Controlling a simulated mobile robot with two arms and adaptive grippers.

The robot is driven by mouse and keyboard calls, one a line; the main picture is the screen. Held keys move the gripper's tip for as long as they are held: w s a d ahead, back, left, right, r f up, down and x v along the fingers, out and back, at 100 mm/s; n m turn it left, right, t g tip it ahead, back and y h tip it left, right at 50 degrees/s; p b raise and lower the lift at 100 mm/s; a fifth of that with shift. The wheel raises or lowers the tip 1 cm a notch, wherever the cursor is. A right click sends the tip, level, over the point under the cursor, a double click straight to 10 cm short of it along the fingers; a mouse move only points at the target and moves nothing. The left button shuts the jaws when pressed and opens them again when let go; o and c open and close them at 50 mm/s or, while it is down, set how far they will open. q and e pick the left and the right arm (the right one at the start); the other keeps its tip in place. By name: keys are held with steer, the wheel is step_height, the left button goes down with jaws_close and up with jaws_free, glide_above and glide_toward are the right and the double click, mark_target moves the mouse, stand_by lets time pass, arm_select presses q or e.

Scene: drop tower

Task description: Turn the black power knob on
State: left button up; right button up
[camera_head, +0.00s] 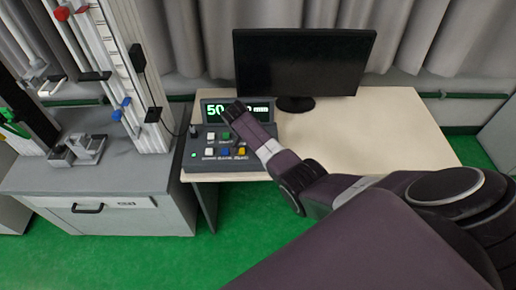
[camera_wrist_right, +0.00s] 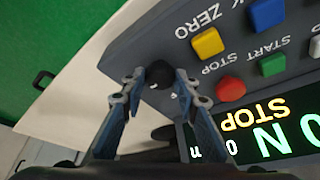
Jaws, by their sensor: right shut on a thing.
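The black power knob (camera_wrist_right: 158,73) is at the edge of the grey control panel (camera_wrist_right: 122,50) in the right wrist view, beside the red stop button (camera_wrist_right: 231,90). My right gripper (camera_wrist_right: 157,82) is shut on it, one finger on each side. In the head view, my right gripper (camera_head: 236,112) reaches over the control panel (camera_head: 190,160) from the right and hides the knob. The panel's display shows green digits and, in the wrist view, the yellow word STOP (camera_wrist_right: 255,114). My left gripper is not in view.
The panel has yellow (camera_wrist_right: 208,42), blue (camera_wrist_right: 267,13) and green (camera_wrist_right: 273,65) buttons near the knob. A monitor (camera_head: 300,62) stands behind on the pale table (camera_head: 385,125). A grey cabinet with tower rails (camera_head: 125,75) stands at the left.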

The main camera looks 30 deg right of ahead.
steer(key=shift+m, duration=0.5)
steer(key=shift+b, duration=0.3)
steer(key=o, duration=1.1)
steer(key=v, duration=1.2)
steer(key=shift+w, duration=0.25)
steer(key=shift+a, duration=0.1)
